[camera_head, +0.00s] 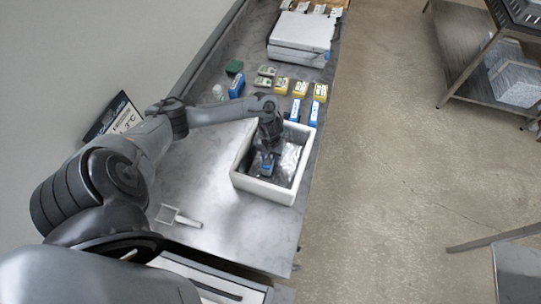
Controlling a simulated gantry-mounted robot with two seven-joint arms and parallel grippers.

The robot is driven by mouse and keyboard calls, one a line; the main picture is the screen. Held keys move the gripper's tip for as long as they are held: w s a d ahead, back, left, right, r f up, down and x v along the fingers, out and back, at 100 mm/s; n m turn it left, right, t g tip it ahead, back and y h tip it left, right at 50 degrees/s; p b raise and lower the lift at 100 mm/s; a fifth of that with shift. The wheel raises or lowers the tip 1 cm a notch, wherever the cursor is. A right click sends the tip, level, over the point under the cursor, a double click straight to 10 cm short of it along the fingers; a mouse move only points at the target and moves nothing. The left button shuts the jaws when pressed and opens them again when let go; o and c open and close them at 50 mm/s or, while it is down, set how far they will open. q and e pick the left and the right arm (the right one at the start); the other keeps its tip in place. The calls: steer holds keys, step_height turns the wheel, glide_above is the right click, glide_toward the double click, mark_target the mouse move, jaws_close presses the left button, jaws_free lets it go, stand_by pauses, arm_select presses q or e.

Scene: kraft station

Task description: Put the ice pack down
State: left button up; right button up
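My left gripper (268,156) reaches down into an open white foam box (242,183) on the metal counter. A small blue pack (267,168), seemingly the ice pack, is right at its fingertips inside the box. The fingers are small and partly hidden, so I cannot tell whether they grip the pack or whether it rests on what lies below. A shiny silvery bag-like thing (290,158) lies in the box to the right of the gripper. My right gripper is not in view.
Blue packs (296,108), yellow boxes (300,89) and a green block (234,67) stand behind the box. A white scoop (178,215) lies on the counter (215,190) at the front left. The counter's right edge is close to the box.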

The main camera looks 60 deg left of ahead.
arm_select(q)
steer(key=shift+f, duration=0.1)
steer(key=o, duration=1.3)
step_height(320, 180, up, 12)
steer(key=p, duration=0.3)
